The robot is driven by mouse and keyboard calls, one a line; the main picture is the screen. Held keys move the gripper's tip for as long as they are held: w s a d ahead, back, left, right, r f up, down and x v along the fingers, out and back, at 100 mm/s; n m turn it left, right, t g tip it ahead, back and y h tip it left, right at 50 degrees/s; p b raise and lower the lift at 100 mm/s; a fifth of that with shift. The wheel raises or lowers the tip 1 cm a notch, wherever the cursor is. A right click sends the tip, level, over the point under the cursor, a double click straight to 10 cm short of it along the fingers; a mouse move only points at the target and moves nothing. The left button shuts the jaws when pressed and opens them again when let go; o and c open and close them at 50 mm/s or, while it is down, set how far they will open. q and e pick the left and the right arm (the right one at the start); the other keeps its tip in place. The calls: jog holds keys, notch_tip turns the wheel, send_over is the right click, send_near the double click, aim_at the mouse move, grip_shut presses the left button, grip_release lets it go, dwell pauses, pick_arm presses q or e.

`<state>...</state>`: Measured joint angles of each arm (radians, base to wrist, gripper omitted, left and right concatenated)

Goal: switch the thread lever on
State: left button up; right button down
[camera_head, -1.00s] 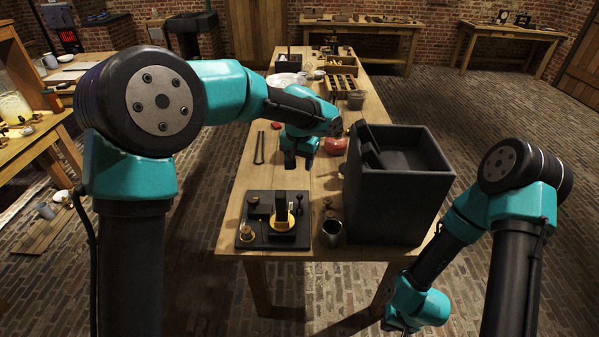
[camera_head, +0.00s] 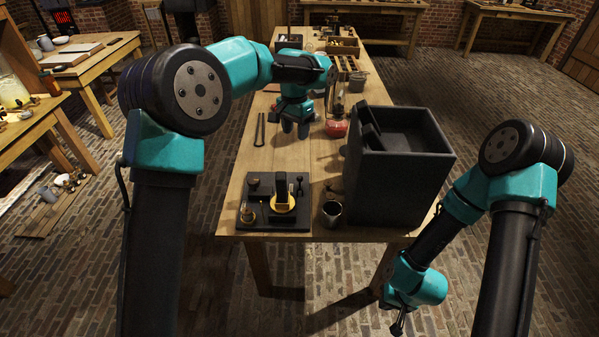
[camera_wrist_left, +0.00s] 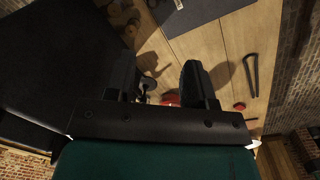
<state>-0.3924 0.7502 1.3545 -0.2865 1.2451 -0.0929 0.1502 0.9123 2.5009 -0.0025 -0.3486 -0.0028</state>
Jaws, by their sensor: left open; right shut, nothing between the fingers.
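A black board (camera_head: 260,219) lies at the near end of the table. It carries a yellow disc (camera_head: 283,203) with a black upright block, a small brass-coloured piece (camera_head: 248,213) and a dark knob. A small dark lever-like piece (camera_head: 299,184) stands at its far right corner; I cannot tell which way it is set. My left gripper (camera_head: 295,131) is open and empty above the table, beyond the board. Its spread fingers also show in the left wrist view (camera_wrist_left: 160,82). My right gripper (camera_head: 399,326) is low beside the table, shut and empty.
A large black bin (camera_head: 399,185) stands right of the board, with a metal cup (camera_head: 331,212) between them. A glass vessel with a red base (camera_head: 336,128) is right of my left gripper. Black tongs (camera_head: 259,130) lie left. Bare wood separates tongs and board.

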pick_arm(q)
jog(key=w+m+g, duration=0.1)
jog(key=w+a+m+h, duration=0.1)
jog(key=m, duration=0.1)
jog(key=w+m+g, duration=0.1)
jog(key=m, duration=0.1)
jog(key=shift+w+a+f+g+h, duration=0.2)
jog(key=shift+w+a+g+h, duration=0.05)
jog(key=shift+g+h, duration=0.05)
jog(key=x, duration=1.7)
jog(key=shift+d+f, duration=0.1)
jog(key=shift+f, duration=0.1)
grip_shut()
